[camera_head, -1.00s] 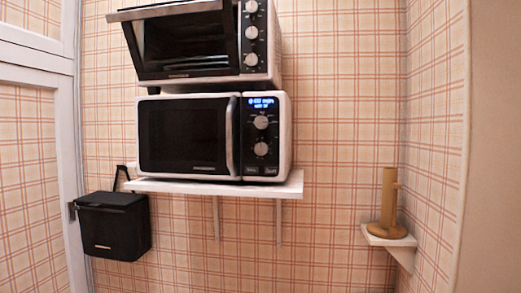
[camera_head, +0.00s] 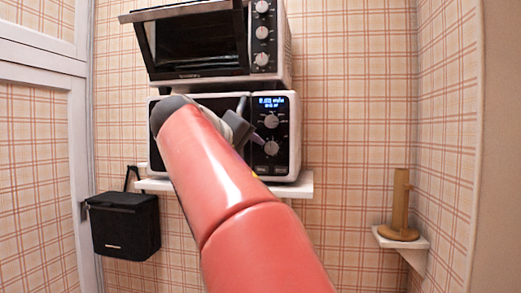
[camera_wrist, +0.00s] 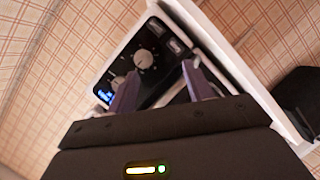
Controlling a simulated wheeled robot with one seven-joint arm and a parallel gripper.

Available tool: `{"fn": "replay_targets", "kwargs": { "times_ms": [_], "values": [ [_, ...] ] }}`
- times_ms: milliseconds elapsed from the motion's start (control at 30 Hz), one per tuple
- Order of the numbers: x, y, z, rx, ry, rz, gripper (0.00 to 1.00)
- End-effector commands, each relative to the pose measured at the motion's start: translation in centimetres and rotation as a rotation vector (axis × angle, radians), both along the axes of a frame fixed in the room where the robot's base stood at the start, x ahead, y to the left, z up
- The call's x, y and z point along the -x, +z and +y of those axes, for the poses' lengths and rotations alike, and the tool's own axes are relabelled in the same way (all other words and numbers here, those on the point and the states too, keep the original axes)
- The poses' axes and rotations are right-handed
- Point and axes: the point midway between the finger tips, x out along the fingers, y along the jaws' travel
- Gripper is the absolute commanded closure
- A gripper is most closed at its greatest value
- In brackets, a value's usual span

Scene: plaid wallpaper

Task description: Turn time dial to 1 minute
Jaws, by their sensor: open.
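The white and black microwave (camera_head: 283,168) stands on a white shelf, with a control panel at its right side. The panel has a blue lit display (camera_head: 271,101), an upper dial (camera_head: 271,121) and a lower dial (camera_head: 271,148). Labels are too small to read, so I cannot tell which is the time dial. In the wrist view the panel is tilted; the lower dial (camera_wrist: 143,59) is ahead of the fingertips, and the upper dial (camera_wrist: 118,80) is beside the left finger. My gripper (camera_wrist: 160,70) is open and empty, close before the panel; its tip (camera_head: 258,138) is just left of the lower dial.
A toaster oven (camera_head: 271,79) with its door tilted open sits above the microwave. A black box (camera_head: 125,228) hangs at the lower left. A wooden holder (camera_head: 400,205) stands on a small shelf at the right. The wall between is clear.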

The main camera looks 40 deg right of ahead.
Motion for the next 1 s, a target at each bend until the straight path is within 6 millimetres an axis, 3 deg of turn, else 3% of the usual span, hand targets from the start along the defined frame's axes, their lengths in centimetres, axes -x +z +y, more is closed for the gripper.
{"fn": "replay_targets", "kwargs": {
  "times_ms": [100,200,633,1000],
  "values": [
    [-0.1,2.0,-0.5,0.055,-0.046,-0.020,0.49],
    [-0.2,2.4,-1.0,0.069,-0.058,-0.024,0.49],
    [-2.4,1.1,-6.7,0.067,-0.058,-0.022,0.49],
    [-2.8,0.8,-7.7,0.066,-0.054,-0.025,0.49]
  ]
}}
